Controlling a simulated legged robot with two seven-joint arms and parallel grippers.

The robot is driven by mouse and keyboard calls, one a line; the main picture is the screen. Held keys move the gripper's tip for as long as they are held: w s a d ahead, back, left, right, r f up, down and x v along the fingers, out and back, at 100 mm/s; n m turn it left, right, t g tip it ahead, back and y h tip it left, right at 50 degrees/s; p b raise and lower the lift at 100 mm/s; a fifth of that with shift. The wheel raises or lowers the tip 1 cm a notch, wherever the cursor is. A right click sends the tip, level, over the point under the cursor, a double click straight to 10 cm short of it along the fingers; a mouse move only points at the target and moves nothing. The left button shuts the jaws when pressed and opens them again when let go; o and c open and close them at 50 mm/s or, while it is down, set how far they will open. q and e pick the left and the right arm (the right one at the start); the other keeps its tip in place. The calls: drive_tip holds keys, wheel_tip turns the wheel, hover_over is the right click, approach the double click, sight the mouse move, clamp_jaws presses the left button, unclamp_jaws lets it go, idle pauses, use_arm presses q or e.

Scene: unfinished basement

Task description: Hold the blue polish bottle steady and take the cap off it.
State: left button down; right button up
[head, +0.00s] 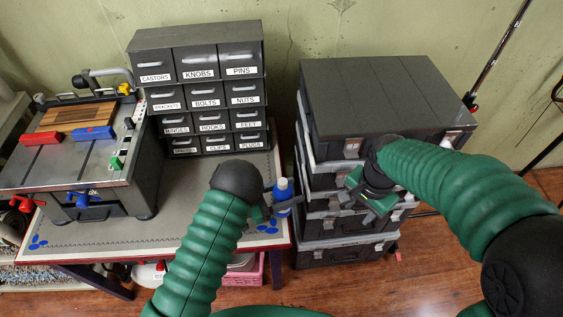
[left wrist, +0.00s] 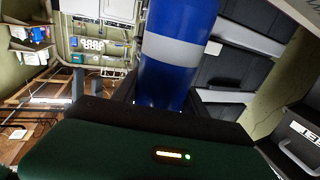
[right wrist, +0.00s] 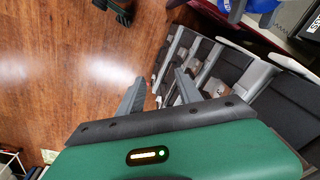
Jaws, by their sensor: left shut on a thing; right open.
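The blue polish bottle (head: 283,194) has a white cap (head: 282,183) on top and stands upright at the right edge of the workbench in the head view. My left gripper (head: 272,209) is shut on the bottle's body. In the left wrist view the bottle (left wrist: 178,50) fills the space between the fingers, with a pale band around it; its cap is out of that view. My right gripper (head: 370,197) is open and empty, to the right of the bottle, in front of the stacked cases. In the right wrist view its fingers (right wrist: 158,92) are apart with nothing between them.
A stack of dark cases (head: 385,95) stands right of the bench, close to my right gripper. A labelled drawer cabinet (head: 200,90) stands at the bench's back. A machine (head: 75,150) with a wooden board is at left. Bare bench top (head: 180,235) lies left of the bottle.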

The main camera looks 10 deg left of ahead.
drive_tip(key=w+a+r+m, duration=0.2)
drive_tip(key=w+a+m, duration=0.2)
drive_tip(key=a+m, duration=0.1)
wheel_tip(320, 180, up, 5)
drive_tip(key=m+g, duration=0.1)
drive_tip(key=m, duration=1)
hover_over(281, 181)
drive_tip(key=shift+d+f, duration=0.1)
drive_tip(key=shift+a+f, duration=0.15)
drive_tip(key=shift+a, duration=0.05)
wheel_tip(281, 181, down, 8)
drive_tip(key=shift+w+r, duration=0.1)
drive_tip(key=shift+r, duration=0.1)
clamp_jaws()
